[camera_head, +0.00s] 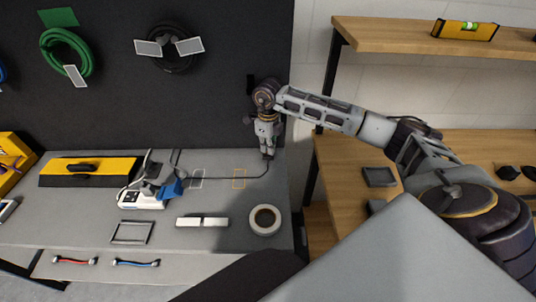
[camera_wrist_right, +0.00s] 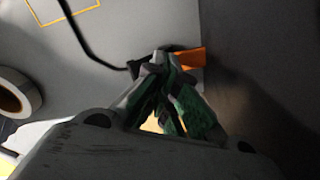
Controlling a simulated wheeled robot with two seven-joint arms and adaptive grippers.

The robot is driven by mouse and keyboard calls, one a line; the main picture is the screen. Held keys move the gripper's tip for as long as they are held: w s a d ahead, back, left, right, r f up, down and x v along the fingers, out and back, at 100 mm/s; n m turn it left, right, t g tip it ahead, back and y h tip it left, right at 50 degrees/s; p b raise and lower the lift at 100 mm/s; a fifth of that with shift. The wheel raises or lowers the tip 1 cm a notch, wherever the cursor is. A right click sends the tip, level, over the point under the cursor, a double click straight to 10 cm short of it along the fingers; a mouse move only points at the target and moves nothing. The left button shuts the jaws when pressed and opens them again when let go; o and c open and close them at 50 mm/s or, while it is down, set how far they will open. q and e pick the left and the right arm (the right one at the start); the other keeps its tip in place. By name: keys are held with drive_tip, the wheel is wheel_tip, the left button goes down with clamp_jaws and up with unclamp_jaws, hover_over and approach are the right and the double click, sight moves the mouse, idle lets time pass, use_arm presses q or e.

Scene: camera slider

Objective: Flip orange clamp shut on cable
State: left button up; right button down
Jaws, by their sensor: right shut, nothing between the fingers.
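My right gripper (camera_head: 268,154) points down at the back right corner of the grey bench, its fingertips closed together. In the right wrist view its fingertips (camera_wrist_right: 160,62) are at the orange clamp (camera_wrist_right: 190,56), which shows beyond and to the right of them. The fingers partly hide the clamp, and I cannot tell if its flap is open or shut. The black cable (camera_wrist_right: 82,40) runs along the bench to the clamp area. In the head view the cable (camera_head: 225,177) curves up to my right gripper, and the clamp is hidden there. My left gripper is out of view.
A roll of tape (camera_head: 265,208), a white bar (camera_head: 202,222) and a white device with a blue part (camera_head: 150,197) lie on the bench. The dark pegboard (camera_head: 215,85) rises behind. A wooden shelf unit (camera_head: 440,45) stands at right.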

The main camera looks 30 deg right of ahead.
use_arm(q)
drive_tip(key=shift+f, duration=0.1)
use_arm(e)
drive_tip(key=shift+f, duration=0.25)
drive_tip(key=shift+r, duration=0.4)
drive_tip(key=shift+r+p, duration=0.5)
drive_tip(key=shift+r, duration=0.15)
drive_tip(key=shift+r+p, duration=0.65)
drive_tip(key=shift+r, duration=0.55)
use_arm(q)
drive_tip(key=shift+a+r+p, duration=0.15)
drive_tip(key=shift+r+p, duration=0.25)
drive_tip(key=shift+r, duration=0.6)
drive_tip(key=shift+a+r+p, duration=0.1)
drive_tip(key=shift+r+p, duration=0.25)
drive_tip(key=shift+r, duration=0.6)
use_arm(e)
drive_tip(key=shift+r, duration=1.35)
